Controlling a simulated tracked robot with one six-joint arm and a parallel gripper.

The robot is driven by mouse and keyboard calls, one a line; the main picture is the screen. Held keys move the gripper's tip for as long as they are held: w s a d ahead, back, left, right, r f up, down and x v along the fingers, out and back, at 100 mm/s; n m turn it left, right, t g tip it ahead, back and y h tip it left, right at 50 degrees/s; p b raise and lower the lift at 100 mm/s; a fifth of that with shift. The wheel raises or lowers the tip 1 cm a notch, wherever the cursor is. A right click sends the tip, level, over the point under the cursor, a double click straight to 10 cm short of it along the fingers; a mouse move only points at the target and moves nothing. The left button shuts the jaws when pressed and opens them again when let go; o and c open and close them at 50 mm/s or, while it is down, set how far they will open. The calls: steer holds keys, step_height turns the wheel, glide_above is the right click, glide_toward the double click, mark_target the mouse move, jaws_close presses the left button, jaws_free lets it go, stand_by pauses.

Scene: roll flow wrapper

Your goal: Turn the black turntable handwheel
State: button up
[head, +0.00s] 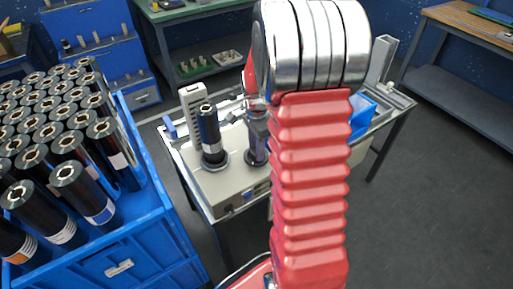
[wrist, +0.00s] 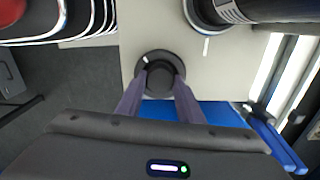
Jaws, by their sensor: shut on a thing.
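The black turntable handwheel (wrist: 153,57) is a round knob with a white mark on its rim, at the upper middle of the wrist view. My gripper (wrist: 160,88) has its two fingers on either side of the handwheel's hub and is shut on it. In the head view the handwheel (head: 256,158) shows low on the machine's top, under my gripper, partly hidden by my arm. A black roll (head: 209,130) stands upright on the turntable (head: 217,165) left of it. The roll's lower end (wrist: 240,10) is at the upper right of the wrist view.
A blue crate (head: 130,245) full of upright black rolls stands at the left. The pale wrapper machine (head: 225,187) sits on a metal table. A blue bin (head: 362,118) is right of my arm. Blue-handled pliers or a similar tool (wrist: 272,143) lie right of my gripper.

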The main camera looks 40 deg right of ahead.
steer(key=o, duration=1.1)
steer(key=shift+c, duration=0.2)
step_height(320, 180, up, 14)
steer(key=shift+f, duration=0.15)
stand_by(0.4)
